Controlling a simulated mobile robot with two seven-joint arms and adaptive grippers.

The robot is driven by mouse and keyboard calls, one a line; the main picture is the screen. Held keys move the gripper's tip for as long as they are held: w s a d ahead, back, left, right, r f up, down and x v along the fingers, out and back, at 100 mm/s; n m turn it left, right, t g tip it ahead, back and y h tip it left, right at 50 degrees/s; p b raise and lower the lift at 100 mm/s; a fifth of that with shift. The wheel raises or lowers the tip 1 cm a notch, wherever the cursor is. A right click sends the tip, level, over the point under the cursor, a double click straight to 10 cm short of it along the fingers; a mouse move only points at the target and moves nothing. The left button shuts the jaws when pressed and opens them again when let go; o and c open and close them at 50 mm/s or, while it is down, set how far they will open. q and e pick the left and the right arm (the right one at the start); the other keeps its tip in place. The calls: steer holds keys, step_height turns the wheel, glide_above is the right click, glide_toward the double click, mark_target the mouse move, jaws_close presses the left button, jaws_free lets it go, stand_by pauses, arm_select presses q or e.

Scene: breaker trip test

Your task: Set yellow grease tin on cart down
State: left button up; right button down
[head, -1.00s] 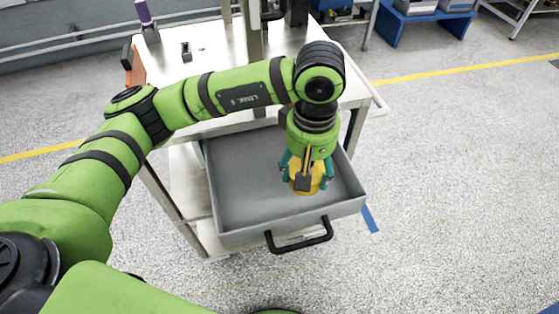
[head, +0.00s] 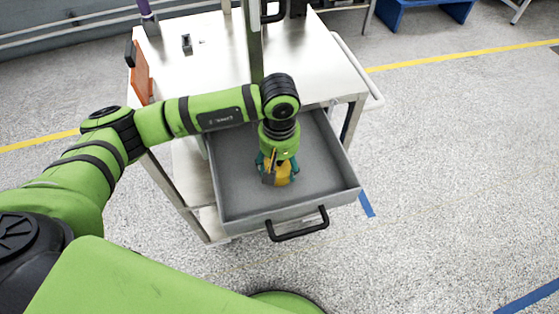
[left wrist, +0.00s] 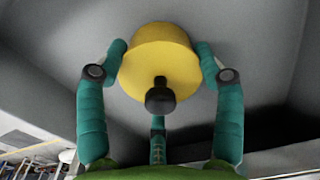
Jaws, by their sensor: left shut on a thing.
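The yellow grease tin (head: 283,174) is inside the open grey drawer (head: 232,219) of the cart (head: 305,62), near the middle. My left gripper (head: 278,176) points down and is shut on it. In the left wrist view, teal fingers (left wrist: 160,75) close around the yellow tin (left wrist: 160,50). A dark knob (left wrist: 160,97) shows in front of the tin there. Grey drawer surface shows behind the tin; I cannot tell whether its base touches the drawer floor. My right gripper is not in view.
Grey walls surround the tin, and a black handle (head: 298,226) is on the drawer's front. An upright post (head: 255,45) stands on the cart top. An orange object (head: 140,72) is at the cart's left edge. The drawer floor left of the tin is bare.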

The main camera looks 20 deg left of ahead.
arm_select(q)
steer(key=shift+f+b, duration=0.15)
steer(key=shift+b, duration=0.15)
steer(key=o, duration=1.4)
steer(key=shift+c, duration=0.2)
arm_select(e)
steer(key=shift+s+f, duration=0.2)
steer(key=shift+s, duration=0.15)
arm_select(q)
steer(key=shift+r+p, duration=0.25)
steer(key=shift+p, duration=0.1)
steer(key=shift+w+r+b, duration=0.1)
steer(key=shift+r+b, duration=0.2)
step_height(320, 180, up, 11)
steer(key=b, duration=0.3)
steer(key=shift+f, duration=0.2)
steer(key=shift+r, duration=0.4)
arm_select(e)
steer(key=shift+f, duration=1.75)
